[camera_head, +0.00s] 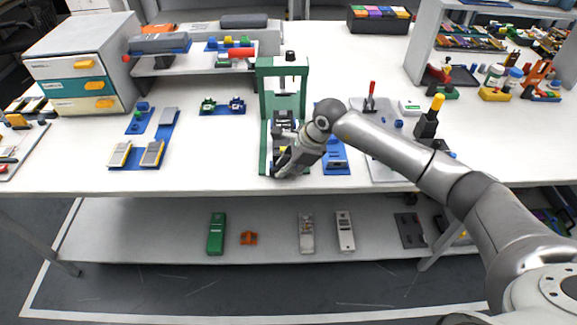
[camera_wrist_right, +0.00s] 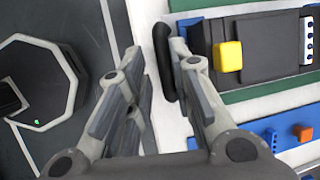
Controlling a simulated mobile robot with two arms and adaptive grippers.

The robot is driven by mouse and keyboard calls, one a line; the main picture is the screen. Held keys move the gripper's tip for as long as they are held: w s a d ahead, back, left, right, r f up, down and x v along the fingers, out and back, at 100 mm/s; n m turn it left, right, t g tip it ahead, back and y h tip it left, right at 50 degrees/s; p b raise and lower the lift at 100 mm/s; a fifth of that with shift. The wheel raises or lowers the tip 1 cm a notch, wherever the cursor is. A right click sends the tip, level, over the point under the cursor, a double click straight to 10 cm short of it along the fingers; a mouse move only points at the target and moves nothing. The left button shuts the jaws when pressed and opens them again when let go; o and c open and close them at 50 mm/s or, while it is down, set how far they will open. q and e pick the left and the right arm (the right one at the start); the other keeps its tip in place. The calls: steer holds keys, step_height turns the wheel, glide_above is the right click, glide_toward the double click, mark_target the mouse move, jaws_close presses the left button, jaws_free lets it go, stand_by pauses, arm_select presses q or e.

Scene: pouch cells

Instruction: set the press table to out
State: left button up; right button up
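The press is a green frame (camera_head: 264,120) near the front edge of the bench, with a dark press table low inside it. In the right wrist view the press table (camera_wrist_right: 270,48) is a dark slab carrying a yellow block (camera_wrist_right: 228,56), between green rails (camera_wrist_right: 262,90). A black handle bar (camera_wrist_right: 163,60) stands at its near end. My right gripper (camera_head: 281,168) is low at the front of the press; in the wrist view its fingers (camera_wrist_right: 155,55) are apart, with the handle bar between their tips, closer to the right finger. My left gripper is not in view.
A blue tray (camera_head: 337,160) lies right of the press. A grey plate with a red-handled lever (camera_head: 371,92) is farther right. Blue trays with small parts (camera_head: 165,125) lie left, beside a drawer cabinet (camera_head: 75,65). The bench front left of the press is clear.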

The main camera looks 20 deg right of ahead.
steer(key=v, duration=1.2)
